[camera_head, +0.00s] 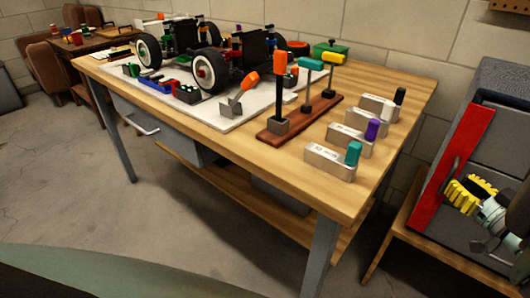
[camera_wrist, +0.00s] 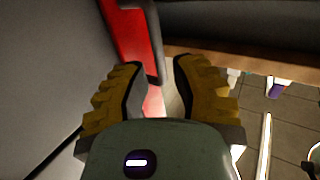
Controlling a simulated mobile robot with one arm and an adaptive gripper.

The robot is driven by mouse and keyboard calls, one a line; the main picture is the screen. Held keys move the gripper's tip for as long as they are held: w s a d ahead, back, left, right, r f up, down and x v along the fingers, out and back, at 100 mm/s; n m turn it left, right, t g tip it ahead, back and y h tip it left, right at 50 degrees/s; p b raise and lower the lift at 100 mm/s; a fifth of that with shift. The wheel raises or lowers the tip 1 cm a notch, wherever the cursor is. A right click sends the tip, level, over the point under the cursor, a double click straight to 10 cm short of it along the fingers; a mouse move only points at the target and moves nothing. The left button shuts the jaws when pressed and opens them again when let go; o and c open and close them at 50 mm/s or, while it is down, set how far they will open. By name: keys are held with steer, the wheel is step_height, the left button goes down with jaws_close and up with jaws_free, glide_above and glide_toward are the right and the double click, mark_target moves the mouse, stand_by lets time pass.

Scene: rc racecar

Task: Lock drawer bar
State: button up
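The red bar (camera_head: 455,165) runs upright along the left part of the front of the grey drawer cabinet (camera_head: 500,98), at the right of the head view. It carries a thin dark handle (camera_head: 449,174). In the wrist view the red bar (camera_wrist: 133,40) and its dark handle (camera_wrist: 152,45) show beyond the fingertips. My gripper (camera_head: 462,196) has yellow ribbed fingers and is in front of the cabinet, near the bar. In the wrist view my gripper (camera_wrist: 158,74) is open, with nothing held between its fingers. Whether a finger touches the bar I cannot tell.
The cabinet stands on a low wooden stand (camera_head: 432,255). To its left is a wooden workbench (camera_head: 395,130) holding the racecar (camera_head: 215,65), a tool rack (camera_head: 290,122) and several labelled blocks with coloured handles. Open floor (camera_head: 190,225) lies in front of the bench.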

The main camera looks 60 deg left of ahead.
steer(key=v, duration=0.9)
steer(key=shift+d, duration=0.3)
